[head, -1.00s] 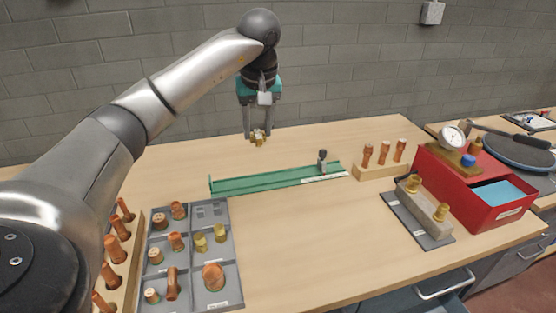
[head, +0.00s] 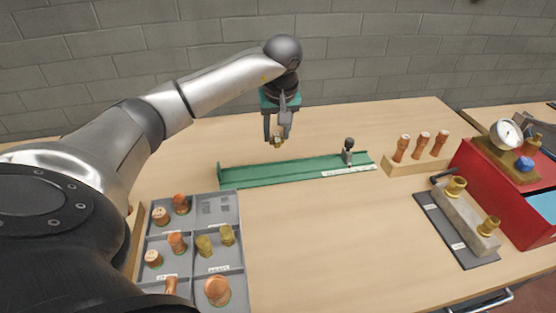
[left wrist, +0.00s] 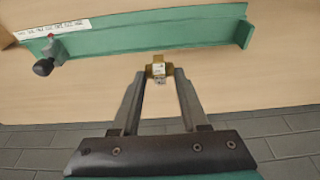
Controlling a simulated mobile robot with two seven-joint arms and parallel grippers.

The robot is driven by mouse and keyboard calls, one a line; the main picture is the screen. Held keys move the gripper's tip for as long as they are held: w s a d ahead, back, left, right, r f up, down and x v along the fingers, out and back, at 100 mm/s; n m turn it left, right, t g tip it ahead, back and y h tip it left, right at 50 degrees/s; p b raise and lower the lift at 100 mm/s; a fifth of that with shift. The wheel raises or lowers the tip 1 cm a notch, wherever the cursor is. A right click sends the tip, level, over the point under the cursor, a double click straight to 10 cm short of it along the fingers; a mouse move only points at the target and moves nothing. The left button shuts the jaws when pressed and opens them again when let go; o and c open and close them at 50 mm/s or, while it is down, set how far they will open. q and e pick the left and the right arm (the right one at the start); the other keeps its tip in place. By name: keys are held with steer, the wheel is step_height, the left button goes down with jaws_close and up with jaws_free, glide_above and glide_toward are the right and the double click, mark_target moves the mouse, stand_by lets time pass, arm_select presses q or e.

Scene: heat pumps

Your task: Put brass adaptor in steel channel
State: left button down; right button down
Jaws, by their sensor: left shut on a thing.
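My left gripper (head: 277,136) is shut on a small brass adaptor (head: 277,142). In the head view they appear just behind the channel; the adaptor's exact height is hard to tell. The steel channel (head: 290,174) is a long green trough lying on the table, with a low wall at its left end and a black-knobbed clamp (head: 348,147) near its right end. In the left wrist view, the adaptor (left wrist: 158,70) sits between the fingertips, apart from the green channel (left wrist: 150,35). My right gripper is not in view.
A grey divided tray (head: 245,275) holds copper and brass fittings at front left. A wooden block (head: 392,169) with copper fittings stands right of the channel. A stone-like block (head: 470,218) with brass fittings and a red box (head: 490,170) are farther right. The table's middle is clear.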

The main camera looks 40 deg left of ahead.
arm_select(q)
step_height(320, 180, down, 8)
steer(key=shift+f+b, duration=0.15)
steer(key=shift+b, duration=0.25)
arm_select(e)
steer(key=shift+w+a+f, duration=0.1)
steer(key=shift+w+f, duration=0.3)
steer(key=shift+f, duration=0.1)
arm_select(q)
steer(key=shift+c, duration=2.1)
jaws_free()
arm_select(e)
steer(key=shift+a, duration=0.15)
arm_select(q)
steer(key=p+v, duration=0.1)
steer(key=v, duration=1.1)
steer(key=shift+p, duration=0.3)
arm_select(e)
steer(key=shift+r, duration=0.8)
